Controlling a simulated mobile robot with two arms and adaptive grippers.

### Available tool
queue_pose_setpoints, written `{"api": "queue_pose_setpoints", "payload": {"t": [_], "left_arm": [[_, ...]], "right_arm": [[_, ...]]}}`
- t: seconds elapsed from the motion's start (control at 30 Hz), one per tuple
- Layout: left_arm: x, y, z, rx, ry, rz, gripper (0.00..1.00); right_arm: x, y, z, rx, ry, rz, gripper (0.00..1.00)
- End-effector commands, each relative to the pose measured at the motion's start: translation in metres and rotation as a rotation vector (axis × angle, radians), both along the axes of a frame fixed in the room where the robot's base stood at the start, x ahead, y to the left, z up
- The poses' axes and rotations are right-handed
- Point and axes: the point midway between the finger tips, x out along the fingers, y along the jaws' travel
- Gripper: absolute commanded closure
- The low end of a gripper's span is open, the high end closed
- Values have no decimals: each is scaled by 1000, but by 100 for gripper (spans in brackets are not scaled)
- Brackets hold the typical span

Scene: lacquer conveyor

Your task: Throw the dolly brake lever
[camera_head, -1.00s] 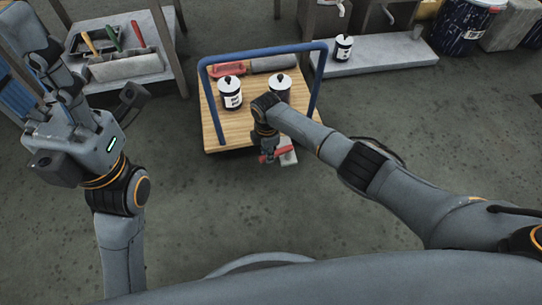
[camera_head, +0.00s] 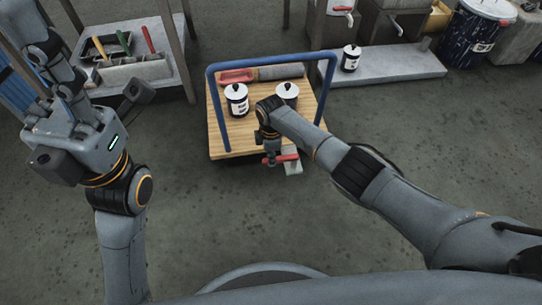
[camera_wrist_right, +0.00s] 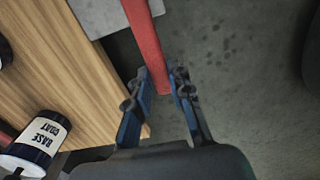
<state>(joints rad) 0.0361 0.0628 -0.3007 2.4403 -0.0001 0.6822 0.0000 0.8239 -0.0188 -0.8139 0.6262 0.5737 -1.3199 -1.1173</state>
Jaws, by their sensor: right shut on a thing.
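The dolly (camera_head: 232,140) has a wooden deck and a blue tube handle (camera_head: 225,68). Its brake lever (camera_head: 286,158) is a red bar on a light grey plate (camera_head: 292,167) at the deck's near edge. My right gripper (camera_head: 272,160) is at the lever's left end. In the right wrist view the gripper's blue fingers (camera_wrist_right: 163,88) are on either side of the red lever (camera_wrist_right: 148,40), closed on it. My left arm is raised at the left, with its gripper (camera_head: 50,100) clear of the dolly; its finger state is unclear.
On the deck stand two white and black cans (camera_head: 237,100) (camera_head: 288,93), a red tray (camera_head: 238,76) and a grey roller (camera_head: 281,72). A tool shelf (camera_head: 150,85) stands back left. A low grey platform (camera_head: 385,68) bears another can (camera_head: 350,58). The near floor is clear.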

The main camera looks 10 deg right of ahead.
Motion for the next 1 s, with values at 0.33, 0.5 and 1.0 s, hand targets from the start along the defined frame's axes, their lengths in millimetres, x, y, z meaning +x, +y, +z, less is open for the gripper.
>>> {"api": "queue_pose_setpoints", "payload": {"t": [0.33, 0.5, 1.0], "left_arm": [[2, 0, -2, 1, 7, 0, 57], [4, 0, -4, 0, 17, 2, 57], [3, 0, -2, 2, 10, 1, 57]], "right_arm": [[1, -1, 0, -1, -2, -1, 57], [1, -1, 3, 0, -2, 0, 57], [2, -1, 84, 0, -6, -1, 57]]}}
